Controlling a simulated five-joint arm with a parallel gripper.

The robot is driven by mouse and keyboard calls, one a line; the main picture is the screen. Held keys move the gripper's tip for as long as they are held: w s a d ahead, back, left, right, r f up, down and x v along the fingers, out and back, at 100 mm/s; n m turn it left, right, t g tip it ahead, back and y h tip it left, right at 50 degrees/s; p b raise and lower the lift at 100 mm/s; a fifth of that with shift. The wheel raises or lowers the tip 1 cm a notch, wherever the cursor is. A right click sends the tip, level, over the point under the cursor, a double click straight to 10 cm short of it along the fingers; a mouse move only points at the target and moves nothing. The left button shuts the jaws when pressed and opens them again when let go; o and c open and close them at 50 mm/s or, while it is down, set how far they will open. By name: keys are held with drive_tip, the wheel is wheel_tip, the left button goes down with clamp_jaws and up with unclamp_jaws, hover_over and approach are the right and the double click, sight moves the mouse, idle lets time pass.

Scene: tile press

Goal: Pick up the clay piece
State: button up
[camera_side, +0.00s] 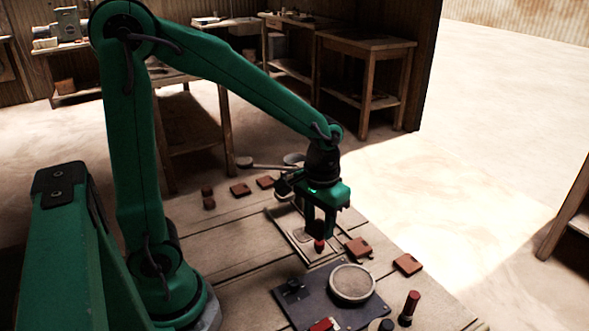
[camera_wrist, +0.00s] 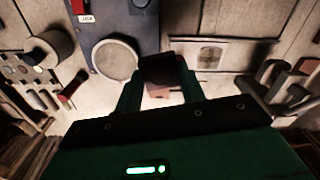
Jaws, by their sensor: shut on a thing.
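The fingers hide part of the held piece. I cannot tell whether it touches the surface below.
A dark plate (camera_side: 311,302) with a round pale disc (camera_side: 352,283) lies in front. Brown tiles (camera_side: 358,247) (camera_side: 407,264) lie to the right, and several more (camera_side: 240,190) at the back left. A red-handled tool (camera_side: 410,307) stands at front right. A framed board (camera_side: 281,226) lies behind.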

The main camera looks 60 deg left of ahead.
drive_tip(key=shift+d, duration=0.1)
idle(0.6)
drive_tip(key=w+d+m, duration=0.2)
drive_tip(key=w, duration=0.6)
drive_tip(key=shift+f+m, duration=0.3)
drive_tip(key=shift+a+f, duration=0.1)
drive_tip(key=shift+a, duration=0.05)
drive_tip(key=w+a+f, duration=0.1)
drive_tip(key=a+f, duration=0.1)
drive_tip(key=a, duration=0.1)
drive_tip(key=w+a+f, duration=0.2)
drive_tip(key=a, duration=0.2)
drive_tip(key=w+a+f, duration=0.1)
drive_tip(key=a+f, duration=0.1)
drive_tip(key=a, duration=0.1)
drive_tip(key=shift+w+a+f, duration=0.15)
drive_tip(key=shift+a+f, duration=0.15)
drive_tip(key=shift+f, duration=0.1)
drive_tip(key=shift+f, duration=0.1)
drive_tip(key=shift+f, duration=1.95)
drive_tip(key=shift+f, duration=0.1)
